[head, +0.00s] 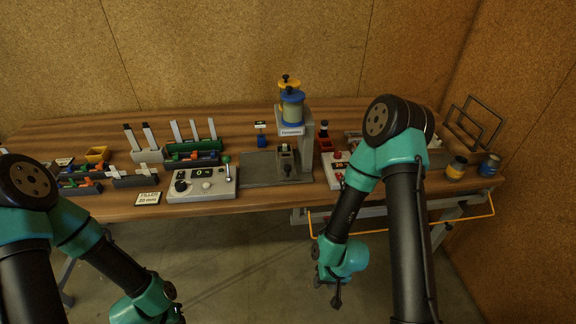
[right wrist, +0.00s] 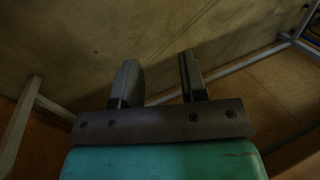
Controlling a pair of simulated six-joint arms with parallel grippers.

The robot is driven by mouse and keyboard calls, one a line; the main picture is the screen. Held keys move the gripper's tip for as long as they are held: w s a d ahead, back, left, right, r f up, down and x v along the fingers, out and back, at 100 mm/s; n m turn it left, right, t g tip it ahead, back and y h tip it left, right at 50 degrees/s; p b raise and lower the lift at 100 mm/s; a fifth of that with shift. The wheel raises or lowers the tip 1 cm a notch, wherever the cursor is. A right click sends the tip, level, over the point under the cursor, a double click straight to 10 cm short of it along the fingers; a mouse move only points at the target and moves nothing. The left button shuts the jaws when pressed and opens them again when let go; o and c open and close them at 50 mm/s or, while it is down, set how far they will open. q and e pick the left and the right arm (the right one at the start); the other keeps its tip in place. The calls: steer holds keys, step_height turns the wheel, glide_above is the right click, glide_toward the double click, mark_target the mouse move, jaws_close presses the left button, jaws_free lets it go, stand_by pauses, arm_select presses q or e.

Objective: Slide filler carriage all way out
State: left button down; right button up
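The filler (head: 309,135) stands at the middle of the bench, a grey column with a blue and yellow hopper (head: 291,105) on top. Below the hopper, a small dark grey carriage block (head: 286,162) sits on the flat grey base plate (head: 262,170). My right gripper (head: 336,295) hangs in front of the bench, below its top and well away from the carriage. In the right wrist view its two fingers (right wrist: 157,80) are spread apart with nothing between them. My left arm comes in at the lower left; its fingers are cut off by the frame edge.
A control box (head: 202,184) with a green-knobbed lever stands left of the base plate. A red and white box (head: 338,168) stands close on the right. Racks (head: 192,150) and two cans (head: 456,169) are on the bench. An orange rail (head: 470,216) runs below the front edge.

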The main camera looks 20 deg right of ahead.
mark_target(290, 168)
steer(key=w+d+r+m+t+y, duration=0.1)
steer(key=w+d+r+m+t, duration=0.1)
steer(key=w+r+m, duration=0.4)
steer(key=w+d+r+m+t+y, duration=0.1)
steer(key=w+d+r+m+t, duration=0.2)
steer(key=w+r+m, duration=0.3)
steer(key=w+d+r+m+t+y, duration=0.2)
steer(key=w+r+m+t, duration=0.3)
steer(key=r+m, duration=0.9)
step_height(290, 168, up, 2)
steer(key=shift+w+d+r, duration=0.15)
steer(key=shift+w+r, duration=0.05)
steer(key=shift+w, duration=0.75)
steer(key=x, duration=1.7)
steer(key=shift+w, duration=0.2)
jaws_close()
